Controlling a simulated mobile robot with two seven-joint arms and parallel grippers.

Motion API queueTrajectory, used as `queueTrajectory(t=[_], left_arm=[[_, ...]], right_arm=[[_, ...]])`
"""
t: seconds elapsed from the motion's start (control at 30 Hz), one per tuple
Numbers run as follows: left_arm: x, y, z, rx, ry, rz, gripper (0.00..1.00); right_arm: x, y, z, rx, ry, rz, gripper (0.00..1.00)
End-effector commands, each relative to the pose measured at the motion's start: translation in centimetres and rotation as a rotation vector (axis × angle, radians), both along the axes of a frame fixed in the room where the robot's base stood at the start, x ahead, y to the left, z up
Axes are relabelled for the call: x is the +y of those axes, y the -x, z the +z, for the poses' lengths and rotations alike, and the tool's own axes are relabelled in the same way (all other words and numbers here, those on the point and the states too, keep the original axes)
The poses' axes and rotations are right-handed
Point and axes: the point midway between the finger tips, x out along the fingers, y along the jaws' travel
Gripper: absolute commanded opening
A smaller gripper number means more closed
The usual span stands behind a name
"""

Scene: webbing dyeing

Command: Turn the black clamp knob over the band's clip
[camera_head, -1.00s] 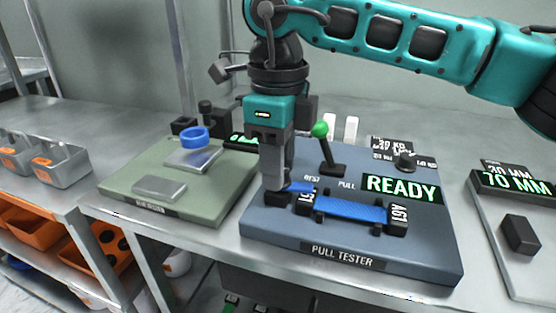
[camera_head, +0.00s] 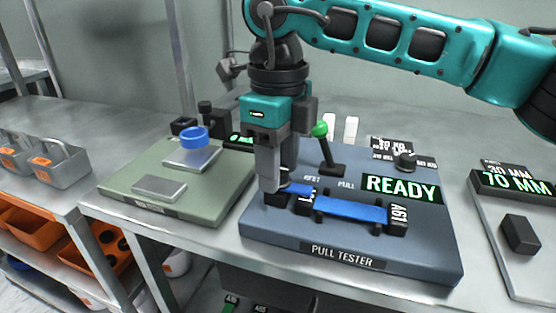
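My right gripper (camera_head: 275,184) points straight down over the left end of the pull tester (camera_head: 262,240). Its fingers reach the dark clamp at that end and hide most of it, including any knob there. I cannot tell whether the fingers are closed on it. The blue band (camera_head: 350,209) lies flat along the tester, from the left clamp to a black end block (camera_head: 398,216) marked A61 on the right. My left gripper is not in view.
A green-knobbed lever (camera_head: 320,130) stands behind the band, near the gripper. A READY display (camera_head: 402,189) and a dial (camera_head: 405,161) sit at the tester's right. A green plate station (camera_head: 215,196) with a blue ring (camera_head: 195,138) stands left. Grey bins (camera_head: 62,175) stand far left.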

Motion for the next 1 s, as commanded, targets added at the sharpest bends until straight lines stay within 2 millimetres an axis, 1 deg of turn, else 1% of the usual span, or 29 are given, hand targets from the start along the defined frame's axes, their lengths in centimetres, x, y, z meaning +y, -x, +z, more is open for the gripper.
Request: queueTrajectory(t=[0.03, 0.13, 0.37, 0.47, 0.57, 0.8, 0.9, 1.0], left_arm=[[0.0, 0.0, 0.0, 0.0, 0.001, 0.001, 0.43], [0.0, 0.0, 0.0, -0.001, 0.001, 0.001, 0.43], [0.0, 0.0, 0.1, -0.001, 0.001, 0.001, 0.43], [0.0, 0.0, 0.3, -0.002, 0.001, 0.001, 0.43], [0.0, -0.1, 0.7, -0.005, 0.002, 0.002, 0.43], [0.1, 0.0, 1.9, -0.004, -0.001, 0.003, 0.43], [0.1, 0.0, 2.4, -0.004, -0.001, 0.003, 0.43], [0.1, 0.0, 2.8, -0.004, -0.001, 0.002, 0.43]], right_arm=[[0.0, 0.0, 0.0, 0.0, 0.0, 0.0, 0.5], [0.0, 0.0, 0.0, 0.0, -0.001, 0.001, 0.59], [0.0, 0.0, 0.1, -0.001, -0.002, 0.001, 0.59], [0.0, 0.0, 0.8, -0.002, -0.001, 0.001, 0.59], [0.1, 0.0, 2.2, -0.004, -0.003, 0.001, 0.59], [0.1, -0.1, 7.7, -0.005, -0.003, 0.001, 0.59], [0.1, 0.0, 9.7, -0.003, -0.003, 0.001, 0.59], [0.1, 0.0, 11.2, -0.002, -0.001, 0.0, 0.59]])
